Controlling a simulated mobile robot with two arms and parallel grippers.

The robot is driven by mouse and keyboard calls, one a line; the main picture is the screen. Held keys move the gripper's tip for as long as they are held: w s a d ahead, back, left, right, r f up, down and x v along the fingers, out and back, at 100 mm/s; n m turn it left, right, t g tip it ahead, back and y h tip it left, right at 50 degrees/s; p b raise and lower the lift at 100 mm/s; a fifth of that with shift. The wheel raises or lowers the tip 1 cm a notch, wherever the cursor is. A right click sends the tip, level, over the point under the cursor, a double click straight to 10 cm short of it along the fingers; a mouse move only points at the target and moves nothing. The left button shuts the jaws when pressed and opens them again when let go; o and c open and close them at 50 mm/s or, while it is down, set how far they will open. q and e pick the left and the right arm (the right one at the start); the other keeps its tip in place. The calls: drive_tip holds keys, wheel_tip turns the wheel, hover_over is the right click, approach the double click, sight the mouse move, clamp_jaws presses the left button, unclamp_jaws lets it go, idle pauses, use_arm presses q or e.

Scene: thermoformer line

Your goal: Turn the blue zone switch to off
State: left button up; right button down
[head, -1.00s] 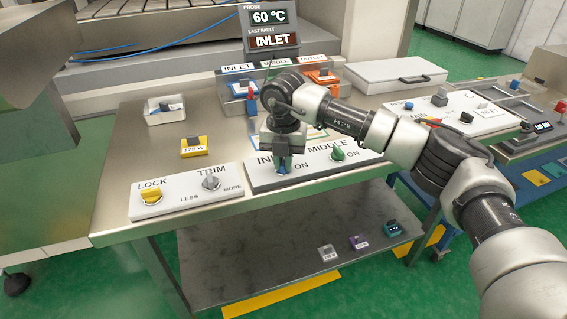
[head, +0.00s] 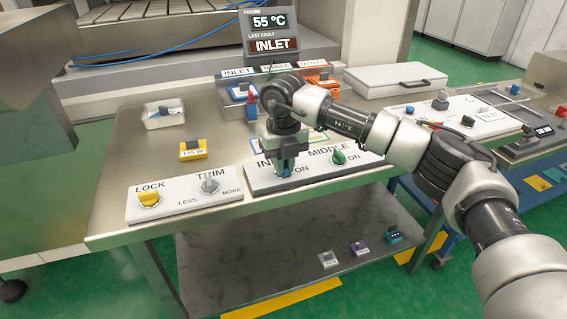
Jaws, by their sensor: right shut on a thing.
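The blue zone switch (head: 285,172) is on the white panel (head: 318,176) at the INLET label, and my right gripper hides most of it. My right gripper (head: 287,165) points down over the panel and is shut on the blue switch. The switch's angle is hard to tell behind the fingers. An ON mark shows to its right. The green MIDDLE switch (head: 338,157) stands beside it on the same panel, clear of the gripper. The probe display (head: 271,28) reads 55 °C, with last fault INLET. My left gripper is out of view.
A LOCK and TRIM panel (head: 184,192) lies to the left, with a yellow and a grey knob. A yellow 125 W block (head: 193,150) and a white bin (head: 163,114) sit behind it. A closed white case (head: 396,80) lies at the back right.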

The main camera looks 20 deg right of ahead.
drive_tip(key=shift+r, duration=0.1)
drive_tip(key=c, duration=1.2)
unclamp_jaws()
drive_tip(key=shift+o, duration=0.2)
wheel_tip(320, 180, up, 11)
drive_tip(key=shift+b, duration=0.45)
